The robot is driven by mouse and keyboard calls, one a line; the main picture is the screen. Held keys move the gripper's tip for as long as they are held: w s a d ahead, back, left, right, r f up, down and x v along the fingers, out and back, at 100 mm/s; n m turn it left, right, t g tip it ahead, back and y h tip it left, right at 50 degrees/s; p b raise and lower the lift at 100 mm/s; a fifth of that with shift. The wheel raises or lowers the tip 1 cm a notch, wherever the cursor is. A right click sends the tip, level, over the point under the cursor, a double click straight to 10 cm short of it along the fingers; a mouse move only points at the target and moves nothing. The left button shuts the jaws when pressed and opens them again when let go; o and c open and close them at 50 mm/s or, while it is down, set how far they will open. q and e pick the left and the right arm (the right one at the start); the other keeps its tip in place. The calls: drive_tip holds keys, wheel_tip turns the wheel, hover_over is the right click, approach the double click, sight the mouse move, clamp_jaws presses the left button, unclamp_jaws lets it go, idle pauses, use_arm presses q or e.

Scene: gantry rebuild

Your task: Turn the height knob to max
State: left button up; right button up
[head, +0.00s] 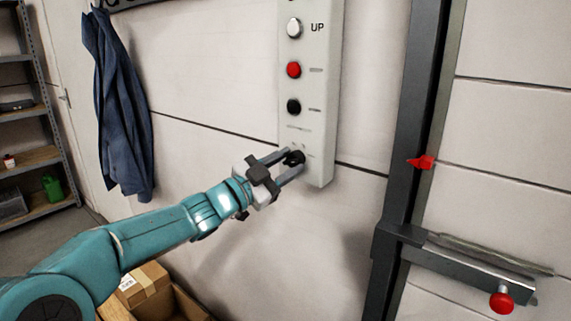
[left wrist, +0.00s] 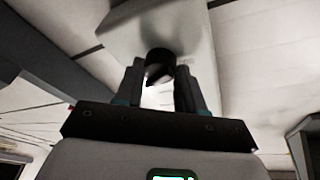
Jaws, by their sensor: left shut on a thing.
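The height knob (head: 294,158) is a small black knob near the bottom of a tall pale control panel (head: 318,168) on the wall. My left gripper (head: 291,162) reaches it from the lower left, with one finger on each side, and is shut on it. My right gripper is in neither view.
Above the knob are a black button (head: 293,106), a red button (head: 293,69) and a white button (head: 294,28) beside the word UP. A dark upright rail (head: 404,130) with a red pointer (head: 421,162) stands to the right. An open box (head: 185,303) is below.

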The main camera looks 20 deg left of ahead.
use_arm(q)
drive_tip(key=shift+f, duration=0.1)
drive_tip(key=o, duration=1)
drive_tip(key=shift+w, duration=0.1)
drive_tip(key=shift+o, duration=0.2)
drive_tip(key=shift+a, duration=0.1)
drive_tip(key=b+v, duration=0.1)
drive_tip(key=v, duration=1.5)
drive_tip(key=shift+s, duration=0.2)
